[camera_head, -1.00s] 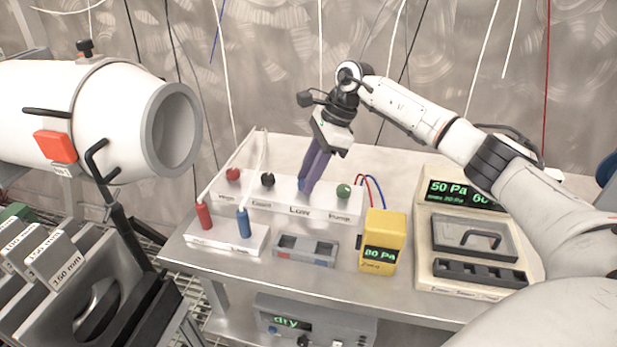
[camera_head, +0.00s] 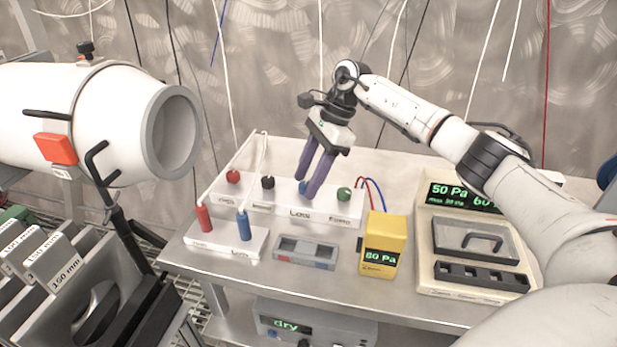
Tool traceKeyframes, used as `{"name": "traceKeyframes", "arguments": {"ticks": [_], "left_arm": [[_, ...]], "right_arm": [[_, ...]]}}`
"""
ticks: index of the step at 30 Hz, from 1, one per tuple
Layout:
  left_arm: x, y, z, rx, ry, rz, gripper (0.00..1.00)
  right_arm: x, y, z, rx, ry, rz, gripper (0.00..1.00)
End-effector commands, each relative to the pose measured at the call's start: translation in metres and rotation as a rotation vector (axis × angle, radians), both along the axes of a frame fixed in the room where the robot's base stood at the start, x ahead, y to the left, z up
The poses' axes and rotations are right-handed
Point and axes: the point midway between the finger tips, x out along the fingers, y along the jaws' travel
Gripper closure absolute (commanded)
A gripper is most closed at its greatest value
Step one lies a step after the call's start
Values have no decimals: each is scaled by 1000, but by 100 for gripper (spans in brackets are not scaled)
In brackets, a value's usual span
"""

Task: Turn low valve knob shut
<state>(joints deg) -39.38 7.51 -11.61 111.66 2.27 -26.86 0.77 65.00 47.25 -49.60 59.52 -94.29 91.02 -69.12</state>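The low valve knob (camera_head: 303,188) is a small blue knob above the "Low" label on the white valve block (camera_head: 258,208). My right gripper (camera_head: 305,187) reaches down over it from above. Its two purple fingers are spread, with the blue knob showing between their tips. The fingers partly hide the knob, and I cannot tell whether either finger touches it. The knob's turn angle is not readable. My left gripper is out of view.
Red (camera_head: 233,176), black (camera_head: 268,182) and green (camera_head: 344,194) knobs share the block. In front stand a red and blue plug holder (camera_head: 228,252), a grey tray (camera_head: 283,249) and a yellow gauge (camera_head: 382,240). A cream console (camera_head: 425,255) stands right; a white cylinder (camera_head: 95,110) is left.

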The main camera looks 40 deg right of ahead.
Motion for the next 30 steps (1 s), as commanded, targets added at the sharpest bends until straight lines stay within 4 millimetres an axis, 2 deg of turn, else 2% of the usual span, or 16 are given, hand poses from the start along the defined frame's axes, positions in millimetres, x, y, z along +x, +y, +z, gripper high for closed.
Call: {"name": "traceKeyframes", "arguments": {"ticks": [7,11,24,30], "left_arm": [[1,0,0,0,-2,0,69],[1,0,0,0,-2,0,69],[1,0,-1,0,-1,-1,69],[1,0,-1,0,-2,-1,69]], "right_arm": [[-1,0,-1,0,3,-1,55],[-1,-4,7,-1,1,-2,55],[-8,-32,81,0,0,-2,55],[-10,-38,94,-1,2,-1,55]]}}
